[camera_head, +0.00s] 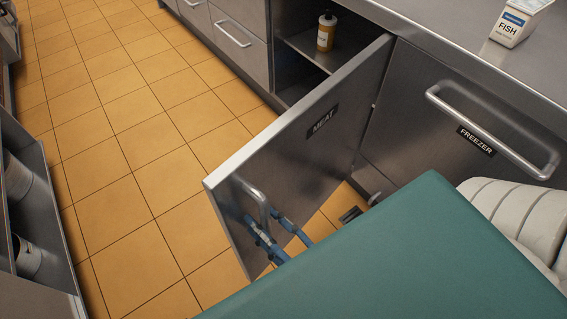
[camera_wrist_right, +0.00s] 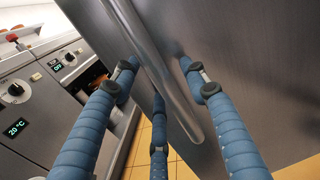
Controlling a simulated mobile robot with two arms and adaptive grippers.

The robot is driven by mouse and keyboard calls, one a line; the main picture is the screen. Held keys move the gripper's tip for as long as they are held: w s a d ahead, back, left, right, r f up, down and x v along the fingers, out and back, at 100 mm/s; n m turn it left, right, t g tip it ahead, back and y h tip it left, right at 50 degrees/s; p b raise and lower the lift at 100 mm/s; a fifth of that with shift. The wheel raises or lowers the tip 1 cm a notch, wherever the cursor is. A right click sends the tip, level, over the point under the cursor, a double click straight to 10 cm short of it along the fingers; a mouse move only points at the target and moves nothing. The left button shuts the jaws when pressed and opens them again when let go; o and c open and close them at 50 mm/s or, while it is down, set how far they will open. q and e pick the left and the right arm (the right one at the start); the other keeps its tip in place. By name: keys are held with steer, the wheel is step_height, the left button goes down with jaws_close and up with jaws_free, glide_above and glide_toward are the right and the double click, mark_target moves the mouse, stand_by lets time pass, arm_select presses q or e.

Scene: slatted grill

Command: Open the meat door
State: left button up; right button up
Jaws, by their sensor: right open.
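The steel meat door (camera_head: 310,140), with a black MEAT label (camera_head: 323,120), stands swung wide out from the counter. The compartment behind it is partly exposed. Its bar handle (camera_head: 256,200) is near the door's free edge. My right gripper (camera_head: 270,235) has blue fingers at the handle's lower part. In the right wrist view the handle (camera_wrist_right: 160,75) runs between the spread fingers of the open gripper (camera_wrist_right: 160,85), in front of the door face (camera_wrist_right: 245,60). Whether the fingers touch the handle or door I cannot tell. My left gripper is not in view.
A bottle (camera_head: 326,32) stands in the open compartment. The freezer door (camera_head: 400,110), with its handle (camera_head: 490,135), is shut beside it. A FISH box (camera_head: 514,24) is on the counter. A unit with pots (camera_head: 20,190) stands at left. Tiled floor (camera_head: 140,150) between is clear.

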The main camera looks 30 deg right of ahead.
steer(key=v, duration=1.2)
